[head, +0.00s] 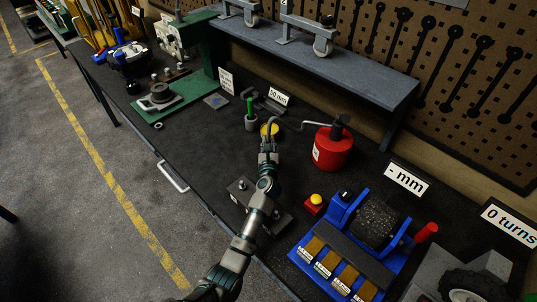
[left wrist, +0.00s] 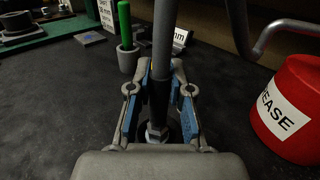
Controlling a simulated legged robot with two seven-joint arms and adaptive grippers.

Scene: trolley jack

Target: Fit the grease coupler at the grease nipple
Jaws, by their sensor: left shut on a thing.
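My left gripper (head: 268,150) is shut on the grease coupler, which hangs upright between the blue-padded fingers (left wrist: 160,105). The coupler shows in the left wrist view as a dark sleeve (left wrist: 160,92) with a hexagonal metal end (left wrist: 156,133) below. A grey hose (head: 292,122) curves from its top to the red grease can (head: 332,148), which also shows in the left wrist view (left wrist: 286,108). A dark block (head: 243,190) with small bolts or fittings lies beside my left forearm, partly hidden. I cannot make out the grease nipple. My right gripper is not in view.
A green peg in a grey holder (head: 250,121) and a yellow round thing (head: 270,130) stand close to the gripper. A blue roller unit (head: 350,245) and a red-yellow button (head: 315,201) are at the right. A grey shelf (head: 310,55) runs behind.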

